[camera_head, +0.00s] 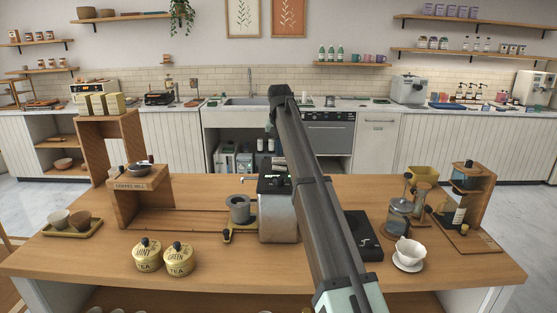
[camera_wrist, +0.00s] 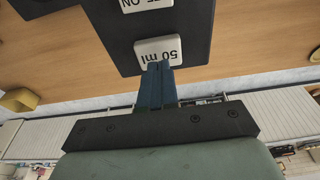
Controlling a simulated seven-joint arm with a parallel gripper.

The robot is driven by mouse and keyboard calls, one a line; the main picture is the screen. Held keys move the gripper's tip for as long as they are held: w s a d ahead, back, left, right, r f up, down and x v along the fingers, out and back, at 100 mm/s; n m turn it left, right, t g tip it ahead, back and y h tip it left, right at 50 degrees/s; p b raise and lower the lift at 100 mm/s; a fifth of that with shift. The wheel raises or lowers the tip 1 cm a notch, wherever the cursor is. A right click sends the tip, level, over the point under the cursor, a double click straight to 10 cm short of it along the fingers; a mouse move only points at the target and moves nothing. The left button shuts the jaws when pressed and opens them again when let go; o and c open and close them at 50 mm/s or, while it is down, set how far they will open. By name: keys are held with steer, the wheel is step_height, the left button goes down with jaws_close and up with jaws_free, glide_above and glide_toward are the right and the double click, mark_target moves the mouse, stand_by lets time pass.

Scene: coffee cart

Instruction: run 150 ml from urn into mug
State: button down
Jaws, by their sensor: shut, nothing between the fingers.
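The urn (camera_head: 278,218) is a silver box with a dark top on the wooden cart, and a thin spout (camera_head: 252,181) juts from its left side. A grey mug-like vessel (camera_head: 240,211) stands left of it, near the spout; I cannot see its contents. In the wrist view a black panel carries an upside-down white "50 ml" button (camera_wrist: 158,50) and a second button (camera_wrist: 147,4) reading "ON", cut by the frame edge. My gripper (camera_wrist: 156,66) is shut and empty, its tips at the edge of the 50 ml button. I cannot tell whether they touch. The arm hides the gripper in the head view.
A black flat device (camera_head: 362,236), a French press (camera_head: 398,218) and a white cup (camera_head: 409,251) on a saucer (camera_head: 408,266) stand right of the arm. Two yellow tea tins (camera_head: 163,259) stand front left. A wooden stand (camera_head: 120,190) is farther left.

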steer(key=shift+f, duration=0.75)
stand_by(0.5)
steer(key=shift+r, duration=0.8)
steer(key=shift+f, duration=0.85)
stand_by(1.9)
steer(key=shift+r, duration=0.85)
